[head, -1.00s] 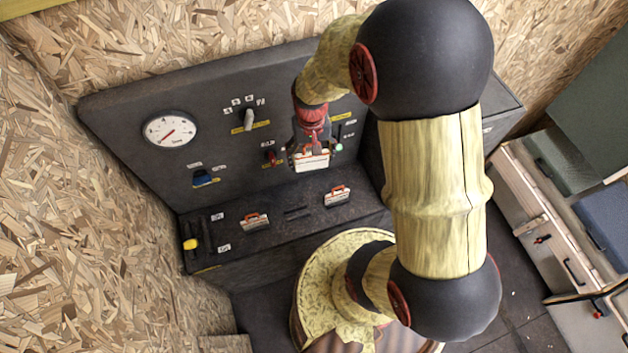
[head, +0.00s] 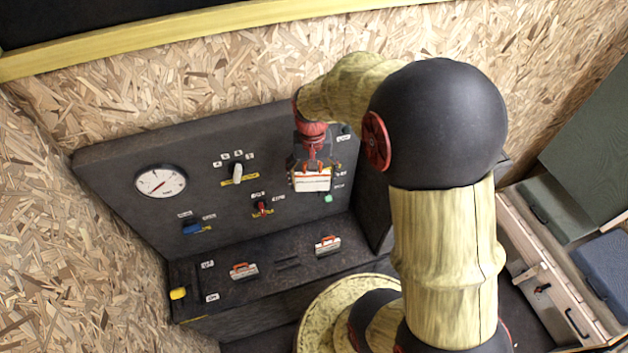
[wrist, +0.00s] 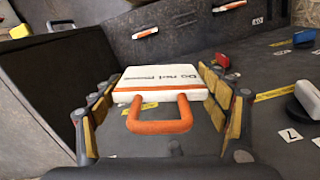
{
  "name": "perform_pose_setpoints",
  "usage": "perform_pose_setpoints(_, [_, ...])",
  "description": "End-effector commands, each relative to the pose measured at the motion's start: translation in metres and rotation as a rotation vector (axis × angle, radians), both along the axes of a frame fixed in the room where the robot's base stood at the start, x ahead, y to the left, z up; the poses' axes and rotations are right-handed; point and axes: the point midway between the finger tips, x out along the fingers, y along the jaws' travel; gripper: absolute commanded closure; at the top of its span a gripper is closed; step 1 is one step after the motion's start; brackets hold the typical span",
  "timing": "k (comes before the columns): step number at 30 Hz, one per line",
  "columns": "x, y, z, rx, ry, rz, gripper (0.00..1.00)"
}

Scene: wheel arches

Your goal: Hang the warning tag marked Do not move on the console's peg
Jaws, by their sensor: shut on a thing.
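My gripper (head: 312,166) is shut on the warning tag (head: 313,181), a white plate with an orange stripe and an orange loop handle. In the wrist view the tag (wrist: 172,78) sits between the two padded fingers, with "Do not move" printed on it, and the loop points toward the camera. The gripper holds it in the air in front of the right part of the dark console panel (head: 120,205).
The panel carries a round gauge (head: 160,181), a white knob (head: 238,173), a red switch (head: 262,207), a blue switch (head: 192,227) and a small green part (head: 328,198). A yellow part (head: 178,293) is at the ledge's left.

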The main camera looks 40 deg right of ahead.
Motion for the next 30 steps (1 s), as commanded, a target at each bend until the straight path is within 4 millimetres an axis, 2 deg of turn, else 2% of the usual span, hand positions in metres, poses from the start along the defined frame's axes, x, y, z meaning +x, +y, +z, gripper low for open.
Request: perform_pose_setpoints(30, [0.053, -0.015, -0.005, 0.000, 0.000, 0.000, 0.51])
